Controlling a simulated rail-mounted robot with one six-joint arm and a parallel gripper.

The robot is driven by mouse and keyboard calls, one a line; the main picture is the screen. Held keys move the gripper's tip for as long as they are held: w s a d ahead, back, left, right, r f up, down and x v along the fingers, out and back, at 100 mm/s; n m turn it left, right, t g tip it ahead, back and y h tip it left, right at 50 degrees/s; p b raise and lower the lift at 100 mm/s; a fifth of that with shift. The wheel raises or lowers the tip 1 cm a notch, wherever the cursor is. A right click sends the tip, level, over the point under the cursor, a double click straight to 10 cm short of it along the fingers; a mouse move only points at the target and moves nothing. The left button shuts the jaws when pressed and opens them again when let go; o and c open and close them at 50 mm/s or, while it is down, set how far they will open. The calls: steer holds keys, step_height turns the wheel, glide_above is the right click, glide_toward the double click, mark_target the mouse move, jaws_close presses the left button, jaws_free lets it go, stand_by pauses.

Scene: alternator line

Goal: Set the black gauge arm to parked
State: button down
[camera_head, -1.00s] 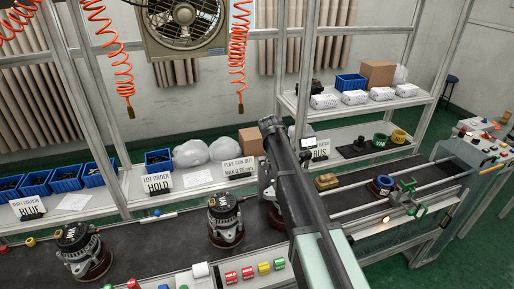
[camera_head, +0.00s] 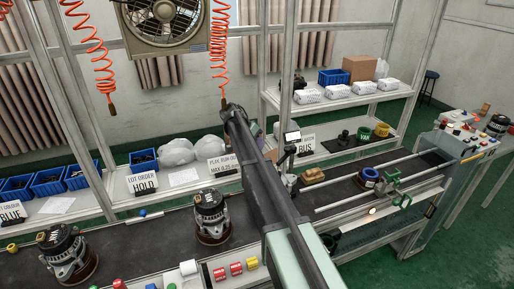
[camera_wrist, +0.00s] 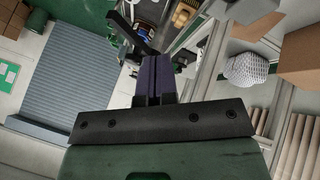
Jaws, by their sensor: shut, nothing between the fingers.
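A small gauge stand with a pale display (camera_head: 292,137) rises behind the conveyor in the head view, just right of my arm; its lower part is partly hidden. In the wrist view a black bar with a bent end (camera_wrist: 128,34), which looks like the black gauge arm, slants just beyond and left of my fingertips. I cannot tell whether it touches them. My gripper (camera_wrist: 157,66) is shut and empty, with dark purple fingers. In the head view my gripper is not clearly seen; my dark arm link covers that area.
Alternators (camera_head: 211,216) stand on the dark conveyor left of my arm. Right of it are a tan block (camera_head: 313,177), a blue ring part (camera_head: 369,177) and a green clamp fixture (camera_head: 392,180) by metal rails. Shelves with blue bins (camera_head: 47,183) and signs run behind.

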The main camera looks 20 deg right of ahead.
mark_target(288, 149)
steer(key=s+d+f+b, duration=0.2)
steer(key=d+f, duration=0.1)
steer(key=s+d+f+b, duration=0.1)
steer(key=shift+s+d+f, duration=0.2)
steer(key=shift+s+d, duration=0.05)
steer(key=shift+d, duration=0.15)
steer(key=shift+s+d, duration=0.35)
steer(key=shift+s+a, duration=0.15)
